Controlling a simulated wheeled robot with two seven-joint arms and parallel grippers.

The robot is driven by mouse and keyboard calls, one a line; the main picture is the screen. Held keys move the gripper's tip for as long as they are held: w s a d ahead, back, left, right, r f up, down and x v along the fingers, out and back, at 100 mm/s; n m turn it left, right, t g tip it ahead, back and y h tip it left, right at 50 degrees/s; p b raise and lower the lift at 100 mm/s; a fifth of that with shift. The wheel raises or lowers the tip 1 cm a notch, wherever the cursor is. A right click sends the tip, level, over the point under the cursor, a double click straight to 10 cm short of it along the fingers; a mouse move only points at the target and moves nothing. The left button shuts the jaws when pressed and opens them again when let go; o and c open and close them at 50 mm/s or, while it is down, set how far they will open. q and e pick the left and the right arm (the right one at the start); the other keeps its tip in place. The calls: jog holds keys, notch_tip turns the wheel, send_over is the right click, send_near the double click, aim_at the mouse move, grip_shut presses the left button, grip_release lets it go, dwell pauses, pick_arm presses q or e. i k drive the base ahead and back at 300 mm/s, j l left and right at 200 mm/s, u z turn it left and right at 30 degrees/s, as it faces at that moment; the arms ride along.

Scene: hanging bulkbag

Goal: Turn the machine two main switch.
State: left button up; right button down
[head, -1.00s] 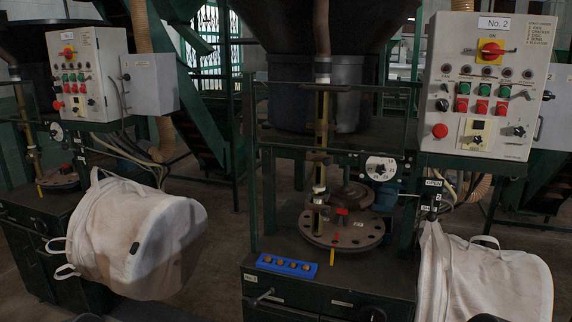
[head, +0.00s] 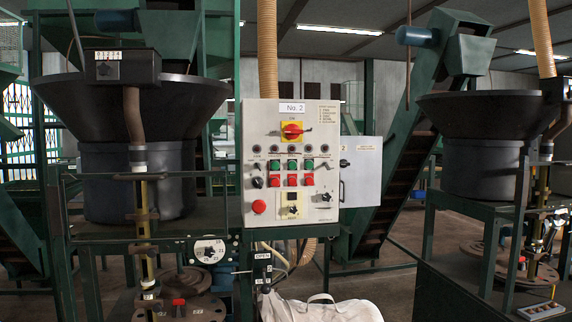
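The machine two control panel (head: 268,200) is a pale grey box labelled "No. 2" (head: 292,107) in the middle of the head view. Its main switch (head: 292,130) is a red rotary knob on a yellow plate near the top, with the handle lying about horizontal. Below it are small dark lamps, green buttons and red buttons (head: 292,180), black knobs, and a round red button (head: 259,207) at the lower left. Neither of my grippers shows in the head view, and nothing touches the panel.
A black hopper (head: 130,100) on a green frame stands left of the panel. A grey side box (head: 361,170) is at its right. Another machine with a hopper (head: 480,150) stands at the right.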

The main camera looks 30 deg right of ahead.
aim_at(292, 131)
jog(key=i+l, duration=0.1)
jog(key=l, duration=0.45)
jog(key=i+l, duration=0.1)
jog(key=l, duration=0.45)
jog(key=i+l, duration=0.1)
jog(key=l, duration=0.4)
jog(key=i+l, duration=0.15)
jog(key=l, duration=0.4)
jog(key=i+l+u, duration=0.1)
jog(key=l, duration=0.45)
jog(key=i+l, duration=0.1)
jog(key=l, duration=0.45)
